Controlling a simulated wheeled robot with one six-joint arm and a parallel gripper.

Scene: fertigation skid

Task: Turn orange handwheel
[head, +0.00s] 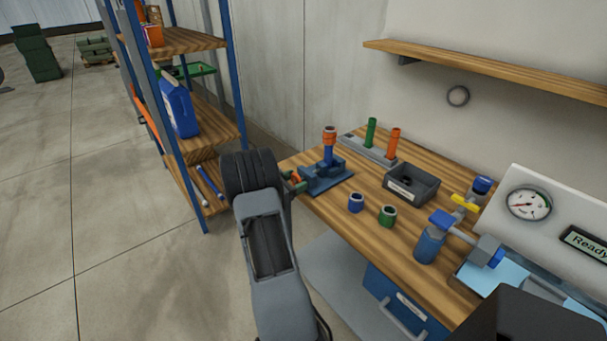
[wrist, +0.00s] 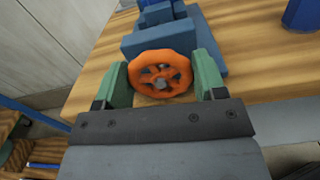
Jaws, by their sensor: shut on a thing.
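The orange handwheel (wrist: 163,58) is a ring with spokes and a grey hub. It faces the wrist camera at the front of a blue vise-like fixture (wrist: 150,40) on the wooden bench. My gripper (wrist: 163,76) has green fingers on the left and right of the wheel, shut on its rim. In the head view, the blue fixture (head: 325,178) stands at the bench's left edge, with an orange-topped upright part in it. My arm hides most of the wheel there.
On the bench (head: 345,208) are a dark bin (head: 411,184), a blue ring (head: 356,202), a green ring (head: 387,215) and a valve assembly (head: 431,243). A rack with green and orange pegs (head: 371,150) stands behind. A shelf unit (head: 184,150) is close on the left.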

